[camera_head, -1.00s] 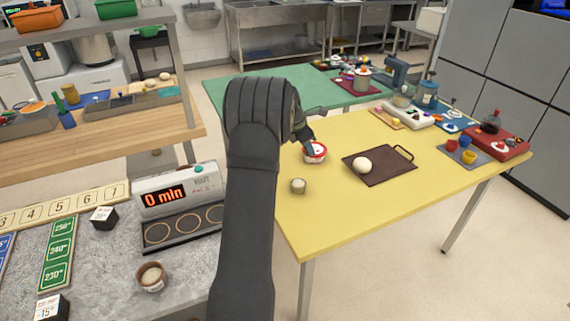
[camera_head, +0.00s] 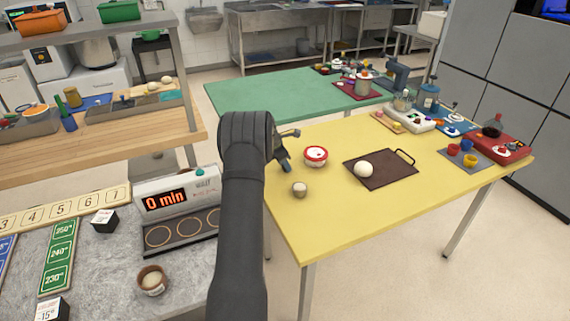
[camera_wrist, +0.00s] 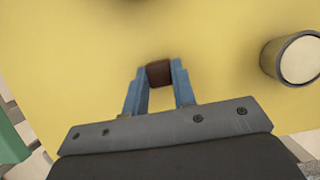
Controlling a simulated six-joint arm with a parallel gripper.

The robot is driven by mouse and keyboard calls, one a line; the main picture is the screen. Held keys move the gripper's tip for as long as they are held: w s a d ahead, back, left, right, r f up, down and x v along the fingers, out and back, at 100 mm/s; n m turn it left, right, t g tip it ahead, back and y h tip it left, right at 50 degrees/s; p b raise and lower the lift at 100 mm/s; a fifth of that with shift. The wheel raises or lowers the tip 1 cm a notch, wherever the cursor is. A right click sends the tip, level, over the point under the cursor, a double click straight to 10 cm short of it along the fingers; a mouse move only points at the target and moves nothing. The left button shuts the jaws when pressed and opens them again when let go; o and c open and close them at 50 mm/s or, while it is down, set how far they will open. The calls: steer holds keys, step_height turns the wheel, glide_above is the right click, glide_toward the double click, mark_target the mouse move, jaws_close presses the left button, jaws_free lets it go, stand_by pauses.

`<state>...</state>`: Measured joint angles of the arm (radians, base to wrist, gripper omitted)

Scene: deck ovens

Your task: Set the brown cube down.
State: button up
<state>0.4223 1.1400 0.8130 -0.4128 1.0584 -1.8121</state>
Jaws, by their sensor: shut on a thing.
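The brown cube (camera_wrist: 159,74) sits between the two blue fingertips of my gripper (camera_wrist: 160,82) in the wrist view. My gripper is shut on it. In the head view my gripper (camera_head: 286,166) points down at the left part of the yellow table (camera_head: 330,220), left of a red and white round container. The cube cannot be made out there. I cannot tell whether the cube touches the tabletop or is held just above it.
A small pale-topped cup (camera_wrist: 297,57) stands close by, right of the fingers. The red and white container (camera_head: 316,156) and a brown board (camera_head: 395,176) with a white ball (camera_head: 363,169) lie further right. Bare yellow tabletop surrounds the fingertips.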

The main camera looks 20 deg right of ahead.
steer(key=o, duration=1)
steer(key=shift+f, duration=0.1)
steer(key=shift+c, duration=0.2)
steer(key=v, duration=1.2)
steer(key=x, duration=1.2)
steer(key=shift+f, duration=0.2)
step_height(320, 180, up, 3)
steer(key=shift+r, duration=0.55)
